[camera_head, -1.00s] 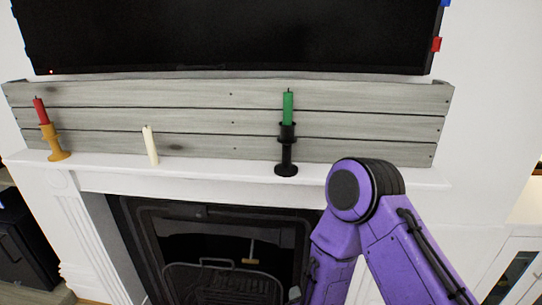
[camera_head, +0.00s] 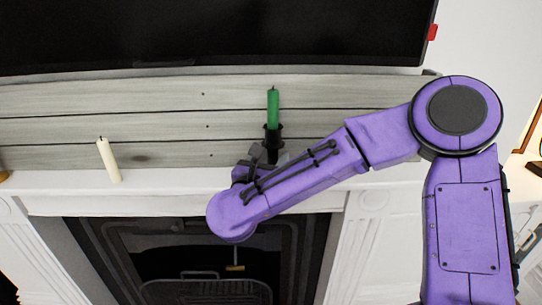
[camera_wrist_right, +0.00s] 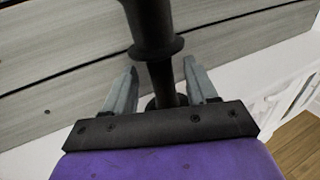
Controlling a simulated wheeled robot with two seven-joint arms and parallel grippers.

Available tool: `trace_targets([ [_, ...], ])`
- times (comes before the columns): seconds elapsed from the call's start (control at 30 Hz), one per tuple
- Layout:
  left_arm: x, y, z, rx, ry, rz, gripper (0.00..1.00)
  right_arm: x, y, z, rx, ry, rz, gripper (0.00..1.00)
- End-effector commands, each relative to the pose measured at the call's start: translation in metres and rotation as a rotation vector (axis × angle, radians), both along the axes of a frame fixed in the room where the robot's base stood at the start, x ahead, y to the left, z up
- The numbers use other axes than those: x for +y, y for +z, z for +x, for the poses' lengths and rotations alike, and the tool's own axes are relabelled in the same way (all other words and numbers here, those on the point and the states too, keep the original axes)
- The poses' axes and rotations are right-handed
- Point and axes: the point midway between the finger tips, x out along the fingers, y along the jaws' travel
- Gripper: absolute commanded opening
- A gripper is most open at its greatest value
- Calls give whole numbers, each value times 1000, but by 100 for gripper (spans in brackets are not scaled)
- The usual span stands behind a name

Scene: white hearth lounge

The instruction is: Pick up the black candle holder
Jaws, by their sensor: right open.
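The black candle holder (camera_head: 272,142) stands upright on the white mantel, with a green candle (camera_head: 273,108) in its top. Its lower part is hidden behind my right arm in the head view. My right gripper (camera_head: 262,158) is at the holder, partly hidden by its own wrist. In the right wrist view, the holder's stem (camera_wrist_right: 163,82) passes between the two grey fingers of my right gripper (camera_wrist_right: 161,85), with a gap on each side. The fingers are open, below the holder's flared collar. My left gripper is not in view.
A cream candle (camera_head: 109,160) stands on the mantel (camera_head: 60,183) to the left. Grey wooden planks (camera_head: 180,120) back the mantel, with a black television (camera_head: 210,30) above. The fireplace (camera_head: 140,245) opens below.

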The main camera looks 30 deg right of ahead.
Motion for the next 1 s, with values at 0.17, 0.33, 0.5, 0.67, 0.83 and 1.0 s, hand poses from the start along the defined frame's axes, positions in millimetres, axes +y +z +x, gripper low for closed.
trace_targets([
  [0.17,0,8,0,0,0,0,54,-13,1,9,-1,0,1,57],
  [0.33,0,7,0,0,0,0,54,-12,0,10,-1,2,0,54],
  [0.5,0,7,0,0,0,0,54,-11,0,10,-1,2,0,0],
  [0.67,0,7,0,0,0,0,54,-11,2,10,-3,3,-1,0],
  [0.83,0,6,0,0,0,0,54,-11,3,10,-4,3,-1,0],
  [1.0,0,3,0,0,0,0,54,-11,16,10,-8,3,0,0],
])
